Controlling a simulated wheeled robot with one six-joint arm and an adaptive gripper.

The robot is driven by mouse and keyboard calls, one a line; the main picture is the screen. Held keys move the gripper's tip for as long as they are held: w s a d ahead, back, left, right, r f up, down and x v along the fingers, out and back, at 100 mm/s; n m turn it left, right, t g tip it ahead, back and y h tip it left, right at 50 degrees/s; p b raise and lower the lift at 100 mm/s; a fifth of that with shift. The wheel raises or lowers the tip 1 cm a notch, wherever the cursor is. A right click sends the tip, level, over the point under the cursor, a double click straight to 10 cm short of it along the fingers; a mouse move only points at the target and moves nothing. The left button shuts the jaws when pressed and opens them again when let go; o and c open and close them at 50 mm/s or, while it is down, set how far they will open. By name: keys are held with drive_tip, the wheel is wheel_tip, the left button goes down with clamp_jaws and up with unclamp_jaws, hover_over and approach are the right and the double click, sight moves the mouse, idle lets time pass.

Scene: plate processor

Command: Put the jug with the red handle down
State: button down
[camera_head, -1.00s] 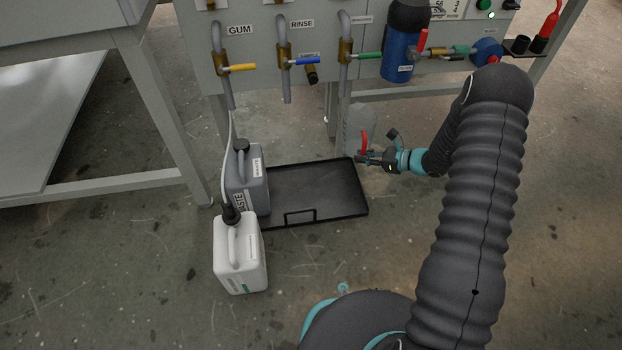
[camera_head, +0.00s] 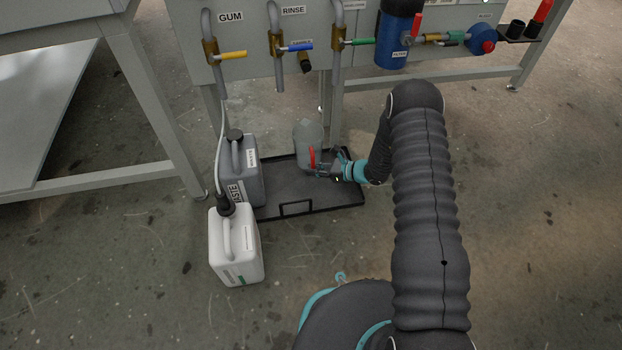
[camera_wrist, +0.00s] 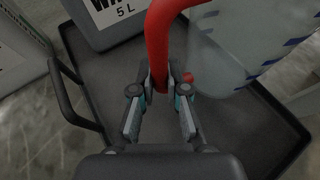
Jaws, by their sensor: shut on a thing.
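The jug (camera_head: 305,133) is clear grey plastic with a red handle (camera_head: 312,158). It is over the black tray (camera_head: 340,203), towards its back, and looks upright. My gripper (camera_head: 323,168) is shut on the red handle from the right. In the wrist view the red handle (camera_wrist: 158,45) runs down between the two fingers of my gripper (camera_wrist: 158,92). The jug body (camera_wrist: 245,45), with blue marks, is at the upper right, above the tray floor (camera_wrist: 225,140). I cannot tell whether the jug's base touches the tray.
A grey waste canister (camera_head: 243,170) stands at the tray's left end, and a white canister (camera_head: 237,250) stands in front of it. The panel's pipes and coloured valves, with the blue filter (camera_head: 394,45), are behind and above. The tray's middle and right front are bare.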

drive_tip(key=shift+s+a+f, duration=0.1)
drive_tip(key=shift+a+f, duration=0.25)
drive_tip(key=shift+a, duration=0.15)
drive_tip(key=shift+f+b, duration=0.4)
drive_tip(key=shift+f, duration=1.6)
drive_tip(key=c, duration=1.2)
unclamp_jaws()
drive_tip(key=shift+d+r, duration=0.1)
